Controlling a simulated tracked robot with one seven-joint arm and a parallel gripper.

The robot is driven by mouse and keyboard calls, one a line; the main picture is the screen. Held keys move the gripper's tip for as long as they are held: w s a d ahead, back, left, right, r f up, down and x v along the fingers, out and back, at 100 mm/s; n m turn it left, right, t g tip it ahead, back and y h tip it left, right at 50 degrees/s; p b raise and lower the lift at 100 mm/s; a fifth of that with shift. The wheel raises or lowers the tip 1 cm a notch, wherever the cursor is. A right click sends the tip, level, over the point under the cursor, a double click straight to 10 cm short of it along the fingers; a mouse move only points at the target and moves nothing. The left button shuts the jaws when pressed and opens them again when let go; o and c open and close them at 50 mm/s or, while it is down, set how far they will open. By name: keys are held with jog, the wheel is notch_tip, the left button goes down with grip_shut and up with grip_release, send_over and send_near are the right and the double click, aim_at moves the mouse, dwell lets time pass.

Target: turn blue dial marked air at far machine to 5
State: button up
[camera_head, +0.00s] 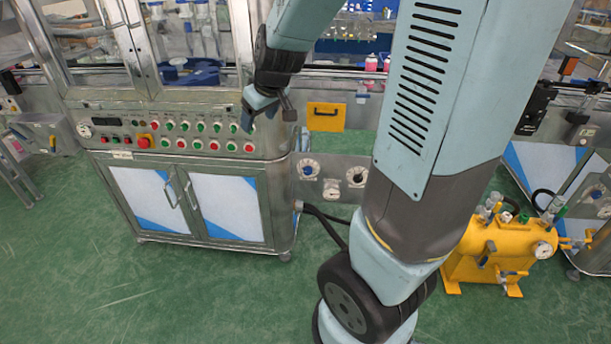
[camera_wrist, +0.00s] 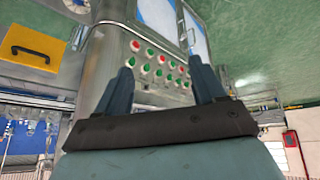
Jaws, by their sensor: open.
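The blue dial (camera_head: 308,170) is a small round knob with a blue centre on a pale ring. It sits on a low metal panel (camera_head: 325,162) just right of the steel cabinet in the head view. Its marking and setting are too small to read. My gripper (camera_head: 268,113) is open and empty, above and left of the dial, in front of the cabinet's button panel. In the wrist view my gripper (camera_wrist: 160,76) has its fingers spread, with the cabinet's buttons behind them. I cannot make out the dial in that view.
The steel cabinet (camera_head: 278,218) carries rows of red and green buttons. A black-centred dial (camera_head: 356,175) and a gauge (camera_head: 331,190) share the low panel. A yellow tank (camera_head: 500,248) stands right. Green floor lies open in front.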

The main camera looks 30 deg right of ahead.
jog(key=w+d+f+n+h, duration=0.1)
jog(key=w+f+n+h, duration=0.1)
jog(key=w+f, duration=0.8)
jog(key=n+t+h, duration=0.9)
jog(key=n, duration=1.3)
send_near(307, 171)
jog(key=x, duration=0.8)
jog(key=shift+w+d+f, duration=0.1)
jog(key=shift+w+d, duration=0.05)
jog(key=shift+d, duration=0.05)
jog(key=shift+c, duration=0.2)
